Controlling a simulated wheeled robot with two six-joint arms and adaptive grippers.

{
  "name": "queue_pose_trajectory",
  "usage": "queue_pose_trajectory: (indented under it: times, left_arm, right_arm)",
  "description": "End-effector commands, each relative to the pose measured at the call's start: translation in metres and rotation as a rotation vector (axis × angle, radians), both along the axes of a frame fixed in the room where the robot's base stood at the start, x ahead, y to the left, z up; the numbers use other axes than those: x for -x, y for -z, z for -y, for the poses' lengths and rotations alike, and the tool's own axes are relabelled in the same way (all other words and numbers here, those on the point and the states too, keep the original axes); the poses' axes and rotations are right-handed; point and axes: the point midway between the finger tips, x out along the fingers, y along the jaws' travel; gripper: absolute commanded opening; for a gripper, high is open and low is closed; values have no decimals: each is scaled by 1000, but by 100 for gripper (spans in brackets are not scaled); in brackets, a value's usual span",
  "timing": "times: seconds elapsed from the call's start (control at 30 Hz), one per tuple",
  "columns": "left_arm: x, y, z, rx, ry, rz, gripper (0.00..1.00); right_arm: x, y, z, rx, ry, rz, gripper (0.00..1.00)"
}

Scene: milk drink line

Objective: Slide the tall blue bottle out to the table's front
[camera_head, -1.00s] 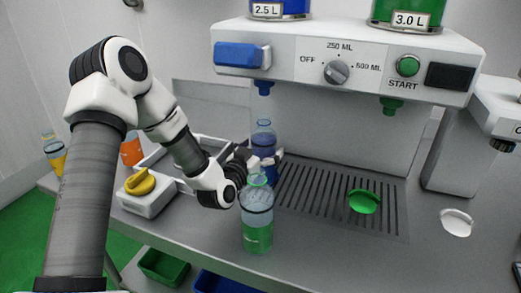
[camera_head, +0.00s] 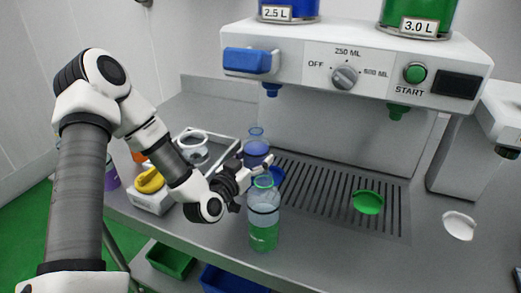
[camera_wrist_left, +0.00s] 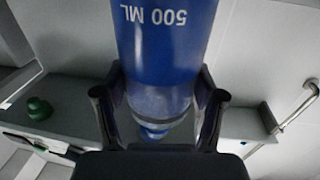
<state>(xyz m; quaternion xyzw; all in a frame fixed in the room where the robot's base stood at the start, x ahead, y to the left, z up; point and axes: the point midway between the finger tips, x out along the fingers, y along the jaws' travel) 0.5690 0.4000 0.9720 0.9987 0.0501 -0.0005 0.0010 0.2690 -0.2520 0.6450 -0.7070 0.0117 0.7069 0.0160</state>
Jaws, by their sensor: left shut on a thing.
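The tall blue bottle (camera_head: 256,148) stands upright behind my left gripper, left of the blue nozzle's line in the head view. Its lower part is hidden by the gripper and a clear bottle. My left gripper (camera_head: 254,176) is shut on it. In the left wrist view the bottle (camera_wrist_left: 165,45), marked "500 ML", fills the space between the two fingers (camera_wrist_left: 160,105). A round blue spot (camera_head: 273,179) shows on the drip grate beside the gripper. I cannot tell whether the bottle touches the surface. My right gripper is not in view.
A clear bottle with green liquid (camera_head: 264,232) stands just in front of my left gripper. The dispenser (camera_head: 300,65) overhangs the grate (camera_head: 325,195). A green disc (camera_head: 368,202) lies on the grate's right.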

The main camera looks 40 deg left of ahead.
Motion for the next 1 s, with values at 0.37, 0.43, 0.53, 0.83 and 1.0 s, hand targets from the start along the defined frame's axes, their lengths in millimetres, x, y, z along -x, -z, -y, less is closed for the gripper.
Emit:
queue_pose_trajectory:
  times: [0.37,0.43,0.53,0.83,1.0]
  left_arm:
    - [11,-3,-2,2,-3,0,7]
    - [19,-4,-2,3,-3,-1,7]
    - [32,-4,-4,3,-3,-1,7]
    - [59,-2,-5,1,-1,2,7]
    - [59,0,-5,-1,0,3,7]
  right_arm:
    - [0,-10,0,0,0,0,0]
    - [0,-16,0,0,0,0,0]
    - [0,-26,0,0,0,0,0]
    - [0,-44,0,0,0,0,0]
    - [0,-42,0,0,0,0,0]
